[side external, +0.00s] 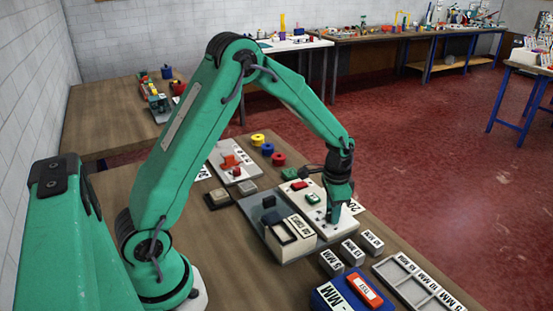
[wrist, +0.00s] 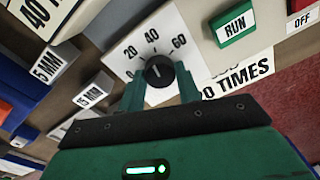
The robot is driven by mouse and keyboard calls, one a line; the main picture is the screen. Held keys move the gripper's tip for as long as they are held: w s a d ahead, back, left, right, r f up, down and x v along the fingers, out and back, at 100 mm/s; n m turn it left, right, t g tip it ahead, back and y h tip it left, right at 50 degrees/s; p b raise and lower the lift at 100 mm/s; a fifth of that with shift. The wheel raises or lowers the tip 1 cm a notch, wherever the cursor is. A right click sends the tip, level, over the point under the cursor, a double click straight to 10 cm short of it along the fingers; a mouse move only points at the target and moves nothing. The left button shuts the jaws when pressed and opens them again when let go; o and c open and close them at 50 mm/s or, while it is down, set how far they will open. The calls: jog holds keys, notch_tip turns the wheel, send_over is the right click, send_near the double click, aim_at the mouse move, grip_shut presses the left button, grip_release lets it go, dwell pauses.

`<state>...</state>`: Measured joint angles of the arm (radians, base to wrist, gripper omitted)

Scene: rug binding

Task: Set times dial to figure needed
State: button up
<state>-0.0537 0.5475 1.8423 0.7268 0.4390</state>
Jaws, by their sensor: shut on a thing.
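The times dial (wrist: 158,70) is a black round knob on a white panel (wrist: 192,15), with 20, 40 and 60 printed around it in the wrist view. My gripper (wrist: 160,84) has its two green fingers on either side of the knob and is shut on it. The exact setting of the knob's pointer is hard to read. A partly hidden card ending in "0 TIMES" (wrist: 240,80) lies beside the panel. In the side view my gripper (side external: 333,214) reaches down to the panel's near right part, and the knob is hidden there.
Lettered blocks (side external: 351,250), a compartment tray (side external: 402,268) and a blue box (side external: 330,296) stand close by. Coloured spools (side external: 267,149) stand behind.

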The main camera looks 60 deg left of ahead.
jog(key=n, duration=0.6)
jog(key=shift+s+d+f, duration=0.1)
jog(key=shift+d, duration=0.15)
jog(key=shift+n, duration=0.3)
jog(key=o, duration=1)
jog(key=shift+c, duration=0.2)
jog(key=shift+a, duration=0.1)
